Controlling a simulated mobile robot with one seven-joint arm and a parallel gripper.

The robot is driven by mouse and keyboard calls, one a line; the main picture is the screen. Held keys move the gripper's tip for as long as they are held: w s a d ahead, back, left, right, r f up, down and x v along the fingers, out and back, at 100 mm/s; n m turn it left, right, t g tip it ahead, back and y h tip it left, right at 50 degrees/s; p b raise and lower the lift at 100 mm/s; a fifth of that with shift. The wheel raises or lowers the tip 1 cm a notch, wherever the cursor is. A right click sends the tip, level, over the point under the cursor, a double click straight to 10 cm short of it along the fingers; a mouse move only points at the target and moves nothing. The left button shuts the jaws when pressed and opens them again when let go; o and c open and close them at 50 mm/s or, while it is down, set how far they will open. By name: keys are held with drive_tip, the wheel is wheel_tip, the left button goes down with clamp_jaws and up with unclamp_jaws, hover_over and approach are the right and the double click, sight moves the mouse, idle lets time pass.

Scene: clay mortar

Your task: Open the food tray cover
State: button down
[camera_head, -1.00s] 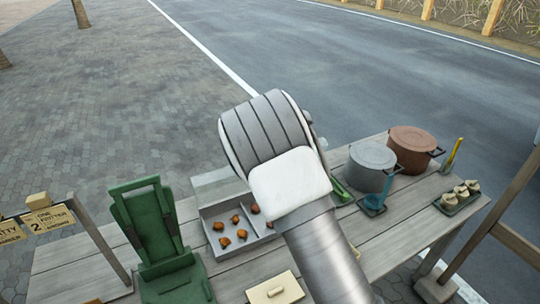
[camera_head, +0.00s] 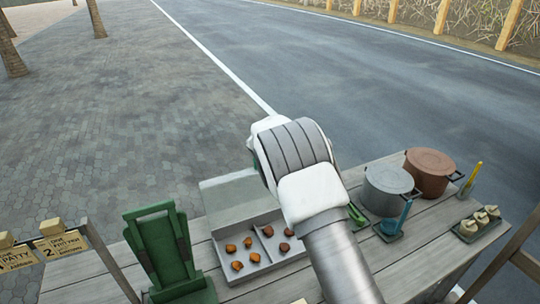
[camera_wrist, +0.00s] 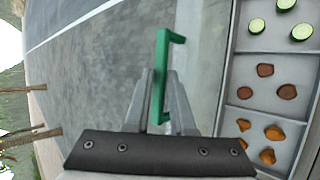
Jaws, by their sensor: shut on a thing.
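The food tray (camera_head: 258,272) stands on the table, with orange pieces and brown pieces in separate compartments. In the wrist view the tray (camera_wrist: 265,108) also shows green slices in a third compartment. Its pale, see-through cover (camera_head: 230,198) is raised at the back edge, tilted up off the food. The cover shows in the wrist view too (camera_wrist: 206,60), beside the compartments. My gripper (camera_wrist: 162,95) is shut on the cover's green handle (camera_wrist: 162,70). In the head view my arm hides the fingers, the handle and the tray's right part.
A green stand (camera_head: 160,250) is left of the tray. A grey pot (camera_head: 388,192), a brown pot (camera_head: 430,172), a blue ladle rest (camera_head: 390,230) and a small tray of pale items (camera_head: 468,230) are to the right. Open pavement and road lie behind the table.

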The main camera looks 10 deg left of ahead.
drive_tip(key=shift+w+a+r, duration=0.3)
drive_tip(key=shift+a+r, duration=0.05)
drive_tip(key=shift+r, duration=0.15)
drive_tip(key=c, duration=1.2)
unclamp_jaws()
drive_tip(key=o, duration=0.4)
drive_tip(key=shift+w+a+f, duration=0.1)
drive_tip(key=shift+w+f, duration=0.05)
drive_tip(key=shift+f, duration=0.1)
drive_tip(key=shift+f, duration=0.1)
drive_tip(key=shift+s+r, duration=0.25)
drive_tip(key=shift+s, duration=0.15)
drive_tip(key=b+v, duration=0.3)
drive_tip(key=v, duration=1.3)
drive_tip(key=shift+s+r, duration=0.25)
